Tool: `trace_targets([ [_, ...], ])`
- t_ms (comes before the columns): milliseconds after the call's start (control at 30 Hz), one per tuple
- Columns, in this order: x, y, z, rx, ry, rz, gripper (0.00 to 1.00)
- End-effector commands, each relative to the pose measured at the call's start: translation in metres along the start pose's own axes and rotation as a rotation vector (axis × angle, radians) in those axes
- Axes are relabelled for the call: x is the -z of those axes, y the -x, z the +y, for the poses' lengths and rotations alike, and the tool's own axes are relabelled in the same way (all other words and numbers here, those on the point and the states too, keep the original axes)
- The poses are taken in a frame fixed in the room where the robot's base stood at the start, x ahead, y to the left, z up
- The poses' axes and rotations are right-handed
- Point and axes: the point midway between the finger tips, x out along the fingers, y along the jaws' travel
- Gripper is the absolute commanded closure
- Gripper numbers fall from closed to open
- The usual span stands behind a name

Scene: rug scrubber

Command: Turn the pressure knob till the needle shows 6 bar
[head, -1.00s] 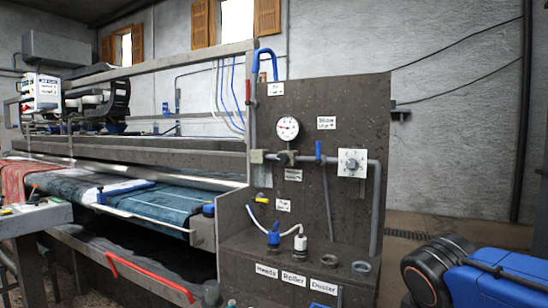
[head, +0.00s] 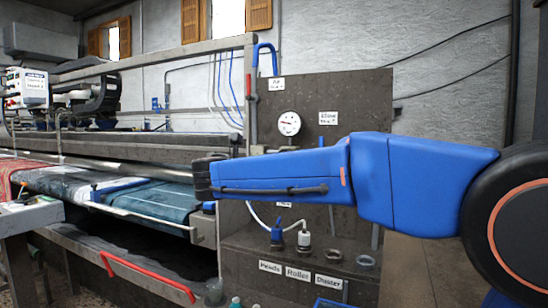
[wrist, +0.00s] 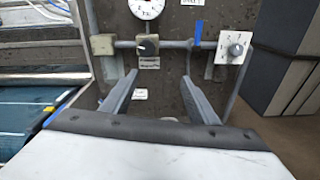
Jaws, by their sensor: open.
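The round white gauge (head: 289,123) is on the dark panel in the head view. Its needle is too small to read as a bar value. Its lower part shows at the top edge of the wrist view (wrist: 148,6). A small black knob (wrist: 148,46), which looks like the pressure knob, sits on the pipe below the gauge, with a label under it. My arm hides this knob in the head view. My gripper (wrist: 160,76) is open and empty in the wrist view, its fingers pointing at the panel. The knob lies ahead, above the gap between the fingertips, apart from them.
A white plate with a grey dial (wrist: 235,50) is right of the knob. A blue lever (wrist: 197,33) stands between them on the pipe. A square fitting (wrist: 103,44) is left of the knob. The washing machine with blue rug (head: 150,200) stands left of the panel.

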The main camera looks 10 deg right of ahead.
Motion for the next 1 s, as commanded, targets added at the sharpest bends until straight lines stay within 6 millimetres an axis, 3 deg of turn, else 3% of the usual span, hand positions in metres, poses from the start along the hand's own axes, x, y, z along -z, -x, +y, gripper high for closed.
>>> trace_targets([
  [100,-0.008,0.007,0.023,-0.025,0.054,-0.047,0.46],
  [367,-0.011,-0.011,0.028,-0.027,0.071,-0.06,0.46],
  [1000,-0.018,-0.122,0.03,-0.025,0.069,-0.059,0.46],
])
